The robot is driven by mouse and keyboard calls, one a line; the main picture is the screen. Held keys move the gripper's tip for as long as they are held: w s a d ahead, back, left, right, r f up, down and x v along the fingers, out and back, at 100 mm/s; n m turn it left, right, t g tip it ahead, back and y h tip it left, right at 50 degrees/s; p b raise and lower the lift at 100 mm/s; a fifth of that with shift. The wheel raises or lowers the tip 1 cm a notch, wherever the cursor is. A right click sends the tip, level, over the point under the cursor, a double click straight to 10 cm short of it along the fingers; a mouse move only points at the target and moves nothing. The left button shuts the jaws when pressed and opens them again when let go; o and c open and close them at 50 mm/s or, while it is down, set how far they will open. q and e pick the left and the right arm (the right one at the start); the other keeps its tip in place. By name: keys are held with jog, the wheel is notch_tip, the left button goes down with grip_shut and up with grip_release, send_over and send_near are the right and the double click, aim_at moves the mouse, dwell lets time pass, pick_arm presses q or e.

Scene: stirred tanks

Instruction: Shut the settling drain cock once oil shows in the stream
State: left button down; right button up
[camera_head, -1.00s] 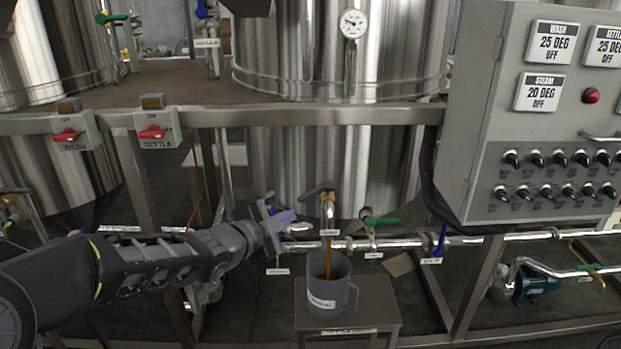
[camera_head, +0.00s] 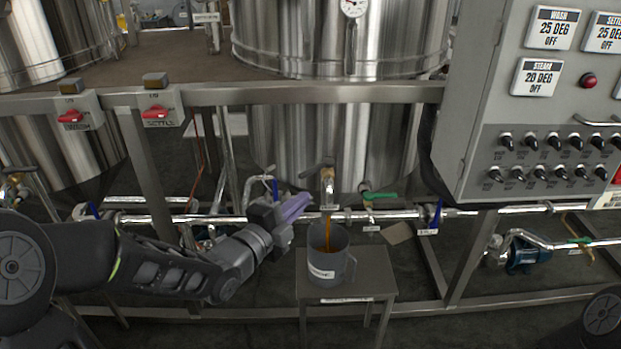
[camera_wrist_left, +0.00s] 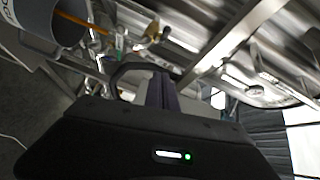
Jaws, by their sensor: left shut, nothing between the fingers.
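The settling drain cock (camera_head: 327,180) is a brass-coloured outlet with a lever on top, below the middle steel tank. A brown-orange stream (camera_head: 327,217) runs from it into a grey jug (camera_head: 329,255); the stream also shows in the left wrist view (camera_wrist_left: 82,20). My left gripper (camera_head: 298,206) is shut and empty, its purple fingers just left of the stream and below the cock's lever, apart from it. In the left wrist view the cock (camera_wrist_left: 152,34) lies beyond the fingers (camera_wrist_left: 160,88). My right gripper is out of view.
The jug stands on a small steel stool (camera_head: 345,286). A green-handled valve (camera_head: 378,195) sits right of the cock on the horizontal pipe. A grey control panel (camera_head: 540,110) stands at the right. A frame rail (camera_head: 300,93) crosses above the cock.

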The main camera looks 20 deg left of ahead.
aim_at(313, 170)
pick_arm(q)
jog(key=w+f, duration=0.1)
jog(key=w, duration=0.9)
jog(key=shift+w+a+f, duration=0.15)
jog(key=shift+w+a, duration=0.2)
jog(key=shift+a, duration=0.05)
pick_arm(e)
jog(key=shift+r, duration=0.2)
